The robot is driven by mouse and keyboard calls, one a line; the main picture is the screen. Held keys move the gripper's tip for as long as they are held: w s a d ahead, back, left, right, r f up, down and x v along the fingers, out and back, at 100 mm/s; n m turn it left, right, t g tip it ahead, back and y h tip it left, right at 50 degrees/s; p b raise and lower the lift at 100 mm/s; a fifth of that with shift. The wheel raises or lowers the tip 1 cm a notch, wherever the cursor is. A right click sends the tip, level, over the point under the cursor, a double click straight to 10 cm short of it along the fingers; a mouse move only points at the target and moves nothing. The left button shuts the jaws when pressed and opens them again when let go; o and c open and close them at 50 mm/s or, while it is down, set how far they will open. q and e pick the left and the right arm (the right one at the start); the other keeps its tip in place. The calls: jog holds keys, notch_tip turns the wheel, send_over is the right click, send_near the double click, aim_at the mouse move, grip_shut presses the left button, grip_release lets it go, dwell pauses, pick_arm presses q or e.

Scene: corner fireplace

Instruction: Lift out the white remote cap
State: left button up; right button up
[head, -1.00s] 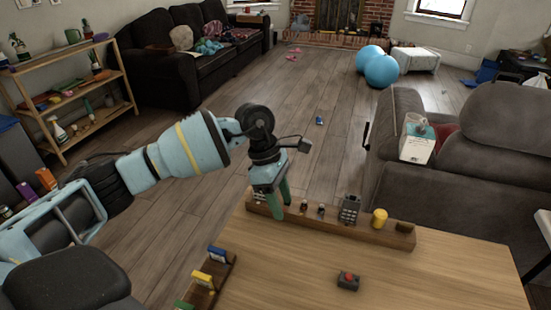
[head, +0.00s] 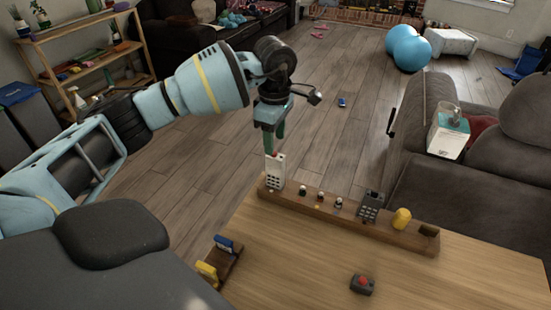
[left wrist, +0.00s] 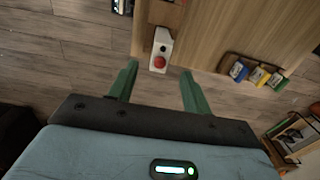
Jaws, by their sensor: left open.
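The white remote cap (head: 276,174), with dark buttons, stands upright at the left end of a long wooden rack (head: 330,217) on the table. In the left wrist view the white remote cap (left wrist: 161,52) shows end-on with a red spot facing me. My left gripper (head: 275,146) is open, with its green fingers over the top of the remote cap in the head view. In the left wrist view the gripper (left wrist: 158,68) has its fingers apart, one on each side of the cap, with gaps visible. My right gripper is not in view.
The rack also holds small knobs (head: 320,197), a dark keypad handset (head: 371,206) and a yellow piece (head: 402,218). A smaller wooden holder (head: 222,265) carries blue and yellow pieces. The table's middle is clear.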

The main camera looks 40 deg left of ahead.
aim_at(275, 153)
pick_arm(q)
jog(key=shift+d+f, duration=0.1)
jog(key=shift+f, duration=2.45)
jog(key=c, duration=1)
jog(key=shift+o, duration=0.2)
jog(key=shift+r, duration=0.1)
jog(key=shift+r, duration=0.45)
jog(key=shift+s+d+r, duration=0.15)
jog(key=shift+s+r, duration=0.05)
jog(key=shift+r, duration=0.45)
jog(key=shift+s+d+r, duration=0.1)
jog(key=shift+s+r, duration=0.1)
jog(key=shift+r, duration=0.4)
jog(key=s+d+r, duration=0.1)
jog(key=s+d, duration=0.6)
jog(key=s, duration=0.6)
jog(key=shift+s+r, duration=0.15)
jog(key=shift+r, duration=0.05)
